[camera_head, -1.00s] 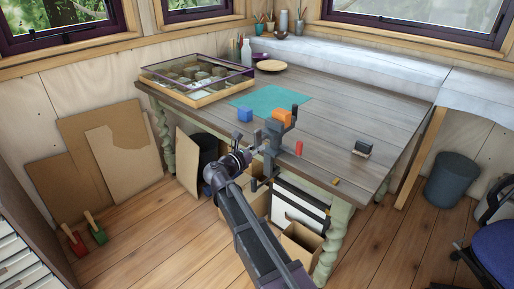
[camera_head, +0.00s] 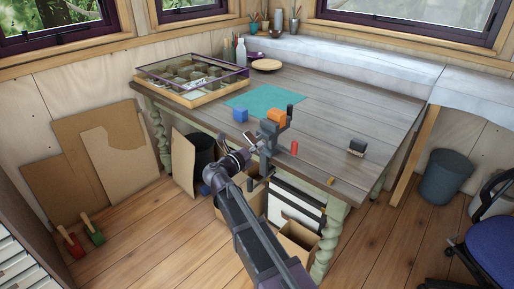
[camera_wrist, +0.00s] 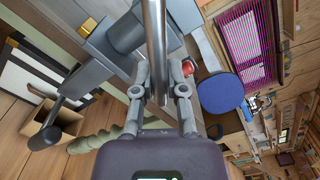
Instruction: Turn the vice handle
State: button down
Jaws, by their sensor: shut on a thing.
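The grey vice (camera_head: 268,135) is clamped at the near edge of the workbench, with an orange block (camera_head: 277,115) at its jaws. Its grey body also fills the upper left of the wrist view (camera_wrist: 125,35). The vice handle, a shiny steel bar (camera_wrist: 154,45), runs upright through the middle of the wrist view. My gripper (camera_wrist: 161,95) is shut on this bar, with one finger on each side. In the head view my gripper (camera_head: 247,150) is at the front of the vice, and the handle there is too small to make out clearly.
On the workbench (camera_head: 340,115) are a blue block (camera_head: 240,115), a teal mat (camera_head: 264,99), a red cylinder (camera_head: 294,148), a dark block (camera_head: 357,147) and a glass-topped case (camera_head: 190,75). Cardboard boxes (camera_head: 297,240) stand under it. Floor at left is partly clear.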

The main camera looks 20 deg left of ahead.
jog(key=shift+s+d+r+n, duration=0.1)
jog(key=shift+d+n, duration=0.05)
jog(key=shift+n, duration=0.6)
jog(key=shift+s+d+r+n, duration=0.1)
jog(key=shift+n, duration=0.65)
jog(key=c, duration=0.7)
grip_release()
jog(key=shift+w, duration=0.1)
jog(key=shift+a, duration=0.1)
jog(key=shift+v, duration=6)
